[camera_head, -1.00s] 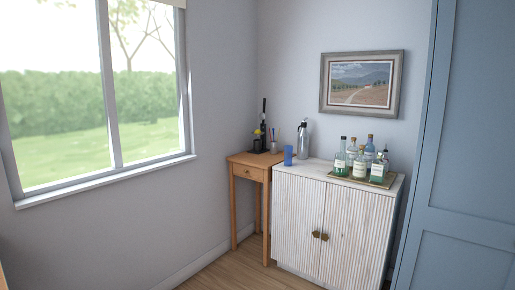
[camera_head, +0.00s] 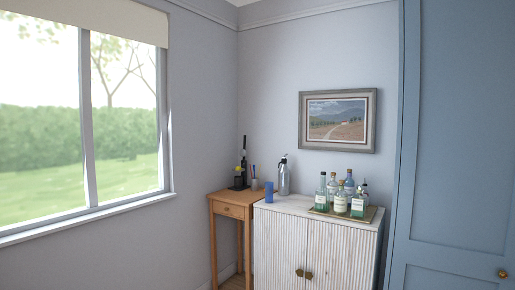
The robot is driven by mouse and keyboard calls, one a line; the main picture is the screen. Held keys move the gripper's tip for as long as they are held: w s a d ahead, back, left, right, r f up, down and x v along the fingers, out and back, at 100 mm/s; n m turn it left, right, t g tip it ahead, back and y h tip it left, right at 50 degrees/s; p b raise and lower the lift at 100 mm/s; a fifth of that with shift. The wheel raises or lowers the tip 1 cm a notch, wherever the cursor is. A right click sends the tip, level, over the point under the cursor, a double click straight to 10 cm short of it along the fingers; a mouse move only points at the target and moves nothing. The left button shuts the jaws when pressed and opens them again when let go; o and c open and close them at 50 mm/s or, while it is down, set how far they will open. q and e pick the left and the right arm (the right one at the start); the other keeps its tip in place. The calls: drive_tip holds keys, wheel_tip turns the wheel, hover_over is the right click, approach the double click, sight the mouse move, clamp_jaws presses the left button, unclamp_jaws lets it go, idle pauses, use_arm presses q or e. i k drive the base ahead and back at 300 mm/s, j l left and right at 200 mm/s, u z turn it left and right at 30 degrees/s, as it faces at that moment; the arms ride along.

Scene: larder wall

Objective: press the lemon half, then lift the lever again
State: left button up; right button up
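A small dark press (camera_head: 240,183) stands on the small wooden table (camera_head: 229,198) in the corner. Its dark lever (camera_head: 244,148) seems to stand upright. A small yellow spot, likely the lemon half (camera_head: 238,168), shows at the press; it is too small to tell how it sits. Neither of my grippers is in view.
A white ribbed cabinet (camera_head: 312,255) stands right of the table. On it are a blue cup (camera_head: 269,192), a silver siphon bottle (camera_head: 284,177) and a tray (camera_head: 368,214) of several bottles. A cup with pens (camera_head: 254,182) is beside the press. A blue door (camera_head: 455,150) is at right.

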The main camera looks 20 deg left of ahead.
sight(242, 152)
drive_tip(key=i+j+z, duration=0.55)
drive_tip(key=j+z, duration=0.25)
